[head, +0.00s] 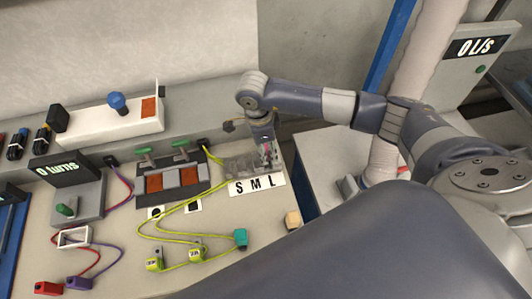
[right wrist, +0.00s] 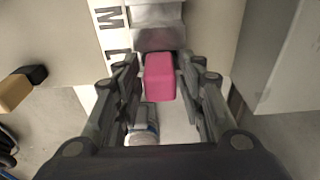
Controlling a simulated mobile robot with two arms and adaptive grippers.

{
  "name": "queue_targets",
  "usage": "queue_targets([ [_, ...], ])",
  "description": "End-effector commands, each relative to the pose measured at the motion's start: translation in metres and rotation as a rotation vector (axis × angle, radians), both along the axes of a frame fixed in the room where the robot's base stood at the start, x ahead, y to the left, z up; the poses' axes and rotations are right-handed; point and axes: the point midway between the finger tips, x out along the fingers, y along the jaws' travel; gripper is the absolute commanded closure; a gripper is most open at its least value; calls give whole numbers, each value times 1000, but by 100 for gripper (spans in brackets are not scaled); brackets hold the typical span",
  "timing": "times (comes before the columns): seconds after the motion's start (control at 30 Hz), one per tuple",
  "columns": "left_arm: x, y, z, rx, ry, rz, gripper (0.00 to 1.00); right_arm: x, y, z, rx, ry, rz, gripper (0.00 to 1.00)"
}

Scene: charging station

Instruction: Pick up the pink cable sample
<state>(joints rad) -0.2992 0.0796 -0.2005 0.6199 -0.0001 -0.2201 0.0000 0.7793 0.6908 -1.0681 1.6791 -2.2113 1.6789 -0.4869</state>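The pink cable sample (right wrist: 160,77) shows as a pink block in the right wrist view, at the end of a grey holder by the S M L label (head: 256,186). In the head view only a small pink spot (head: 266,154) shows near the L; the rest is hidden by my gripper. My right gripper (right wrist: 163,72) points down at the holder, one finger on each side of the pink block. The fingers look open, with gaps between them and the block. It also shows at the rack in the head view (head: 266,147). My left gripper is not in view.
A small tan block (head: 293,219) sits at the bench edge in front of the label. Yellow cables with a teal plug (head: 240,238) lie to the left.

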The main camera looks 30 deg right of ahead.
Motion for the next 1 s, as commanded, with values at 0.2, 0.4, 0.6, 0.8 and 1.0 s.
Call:
queue_targets([
  [0.2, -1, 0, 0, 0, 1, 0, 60, 0, 0, 0, 0, 0, 0, 99],
  [0.4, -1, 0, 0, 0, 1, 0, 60, 0, 0, 1, 1, -1, 0, 100],
  [0.6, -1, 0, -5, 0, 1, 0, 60, 1, 0, 7, 1, -4, 0, 100],
  [0.8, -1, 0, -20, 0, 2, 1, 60, 2, 0, 33, 0, -7, 1, 100],
  [1.0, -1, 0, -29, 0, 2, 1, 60, -29, 16, 36, 2, -2, 6, 100],
])
